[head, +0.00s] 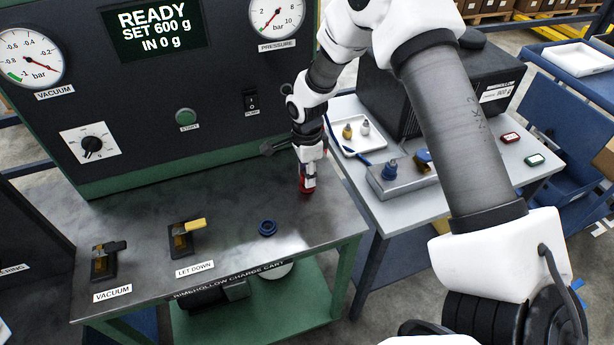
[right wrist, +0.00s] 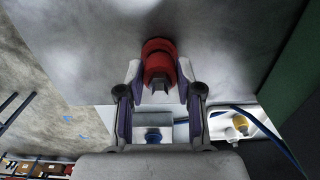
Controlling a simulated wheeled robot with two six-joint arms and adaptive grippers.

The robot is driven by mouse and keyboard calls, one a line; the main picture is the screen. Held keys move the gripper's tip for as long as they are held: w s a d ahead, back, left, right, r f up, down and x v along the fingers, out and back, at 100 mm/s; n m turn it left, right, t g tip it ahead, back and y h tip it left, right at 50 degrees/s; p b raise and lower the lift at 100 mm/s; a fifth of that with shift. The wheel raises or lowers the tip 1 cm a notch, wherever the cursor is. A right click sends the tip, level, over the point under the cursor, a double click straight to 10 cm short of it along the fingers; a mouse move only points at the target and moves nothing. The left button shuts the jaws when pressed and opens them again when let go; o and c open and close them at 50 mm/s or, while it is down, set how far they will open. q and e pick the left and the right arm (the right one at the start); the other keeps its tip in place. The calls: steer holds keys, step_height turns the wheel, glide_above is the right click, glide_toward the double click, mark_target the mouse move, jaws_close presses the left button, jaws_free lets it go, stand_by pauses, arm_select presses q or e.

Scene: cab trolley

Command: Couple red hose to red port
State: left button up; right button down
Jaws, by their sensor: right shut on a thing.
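My right gripper (head: 308,160) points down over the back right of the cart top and is shut on a red fitting (head: 307,185). In the right wrist view, the red fitting (right wrist: 159,62) sits between the two fingertips of my right gripper (right wrist: 159,82), close to the grey cart surface. I cannot tell whether it touches the surface or is seated on a port. No separate red port shows; it may be hidden beneath the fitting. No red hose line is clearly visible. My left gripper is out of view.
A side table holds a metal block with a blue fitting (head: 389,173), a white tray (head: 350,149) and a black box (head: 440,90). The green-framed panel (head: 130,185) rises behind.

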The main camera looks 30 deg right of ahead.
steer(key=shift+r+p, duration=2.2)
steer(key=shift+r, duration=0.3)
steer(key=shift+a, duration=0.15)
steer(key=s+a+r+n+b, duration=0.1)
steer(key=a+n+b, duration=0.1)
steer(key=a+n, duration=0.4)
steer(key=s+a+r+n+b, duration=0.1)
steer(key=a+n, duration=0.6)
steer(key=n, duration=0.7)
steer(key=shift+s+a+n+b, duration=0.3)
steer(key=shift+s+b, duration=0.15)
steer(key=shift+b, duration=0.05)
